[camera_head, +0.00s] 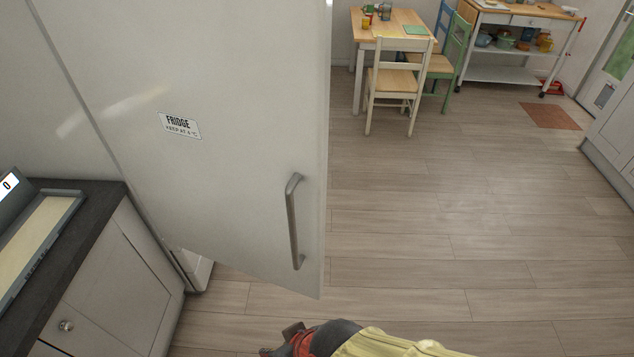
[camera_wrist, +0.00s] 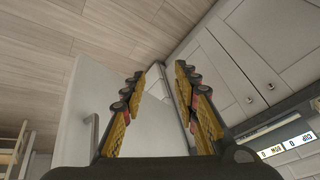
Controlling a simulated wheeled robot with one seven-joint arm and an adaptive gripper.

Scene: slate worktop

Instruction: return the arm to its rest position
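My arm, in a yellow sleeve, enters the bottom edge of the head view. My gripper (camera_head: 285,342) shows there only in part, low over the floor and just below the fridge door's bottom edge. In the wrist view my gripper's (camera_wrist: 160,72) two fingers are spread apart with nothing between them. The gripper is open and empty. Its fingertips are hidden in the head view.
The white fridge door (camera_head: 225,120) stands open at left, with a metal handle (camera_head: 292,220). A dark-topped counter (camera_head: 95,215) is at far left. Wooden floor (camera_head: 440,230) is clear at right. A table (camera_head: 385,25), chairs (camera_head: 398,80) and a trolley (camera_head: 515,45) stand at the back.

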